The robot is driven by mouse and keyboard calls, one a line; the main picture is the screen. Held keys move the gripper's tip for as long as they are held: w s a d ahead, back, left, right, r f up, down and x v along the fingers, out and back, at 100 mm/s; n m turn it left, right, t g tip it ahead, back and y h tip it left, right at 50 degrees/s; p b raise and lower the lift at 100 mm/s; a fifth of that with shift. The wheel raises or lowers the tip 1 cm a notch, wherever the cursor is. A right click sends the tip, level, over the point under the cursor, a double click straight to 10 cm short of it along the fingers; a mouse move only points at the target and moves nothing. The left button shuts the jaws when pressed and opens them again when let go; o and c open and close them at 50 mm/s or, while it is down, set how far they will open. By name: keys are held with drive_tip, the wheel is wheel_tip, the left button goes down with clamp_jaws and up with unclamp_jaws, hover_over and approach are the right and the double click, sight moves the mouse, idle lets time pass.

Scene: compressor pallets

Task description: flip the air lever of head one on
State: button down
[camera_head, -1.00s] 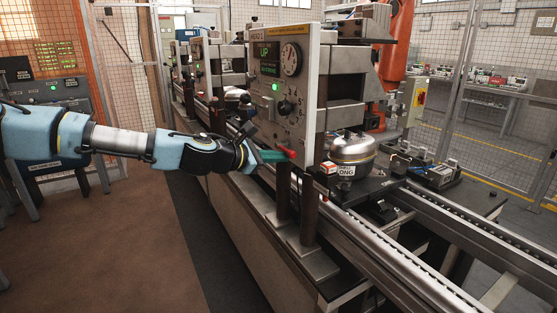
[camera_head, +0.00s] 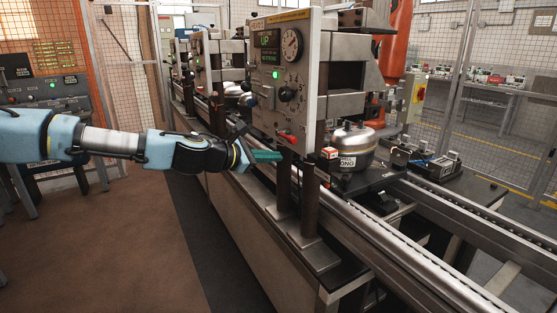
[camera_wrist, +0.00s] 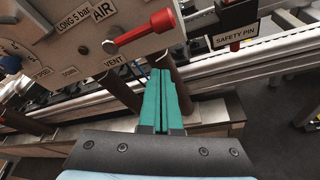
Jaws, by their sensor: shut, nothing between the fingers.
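The red air lever (camera_wrist: 145,32) sticks out from the grey panel in the wrist view, between the AIR label (camera_wrist: 103,12) and the VENT label (camera_wrist: 113,62). Its handle points right and slightly up in that picture. In the head view the lever (camera_head: 287,137) is small, at the panel's lower edge. My gripper (camera_head: 281,155) is just below it, with its teal fingers closed together and empty. In the wrist view the fingertips (camera_wrist: 163,72) lie below the lever, with a visible gap in the picture. The panel's head number (camera_head: 258,27) is hard to read.
The panel (camera_head: 305,80) carries a gauge and black knobs. A steel compressor (camera_head: 354,145) stands to its right on the line. Dark posts (camera_wrist: 120,92) stand under the panel, close to my fingers. A SAFETY PIN tag (camera_wrist: 237,35) hangs at the right. The floor (camera_head: 95,240) at left is clear.

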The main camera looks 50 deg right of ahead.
drive_tip(key=w+b+v, duration=0.1)
drive_tip(key=v, duration=0.6)
drive_tip(key=shift+r+b, duration=0.2)
drive_tip(key=shift+b, duration=0.15)
drive_tip(key=shift+a, duration=0.15)
drive_tip(key=shift+f, duration=0.1)
drive_tip(key=a+f+m+y, duration=0.5)
drive_tip(key=a+f, duration=0.5)
drive_tip(key=f, duration=0.2)
drive_tip(key=w+a+f+m+t+y, duration=0.1)
drive_tip(key=w+a+f+m+y, duration=0.15)
drive_tip(key=a, duration=0.55)
drive_tip(key=w+a+f+m+t+y, duration=0.15)
drive_tip(key=w+a, duration=0.25)
drive_tip(key=a, duration=0.5)
drive_tip(key=a+r+m+t+y, duration=0.1)
drive_tip(key=a+r+y, duration=0.1)
drive_tip(key=a, duration=1.1)
drive_tip(key=a+r+t+y, duration=0.1)
drive_tip(key=a+r+y, duration=0.2)
drive_tip(key=a, duration=1.1)
drive_tip(key=shift+s+r+m, duration=0.4)
drive_tip(key=shift+s+r, duration=0.05)
drive_tip(key=shift+r, duration=0.4)
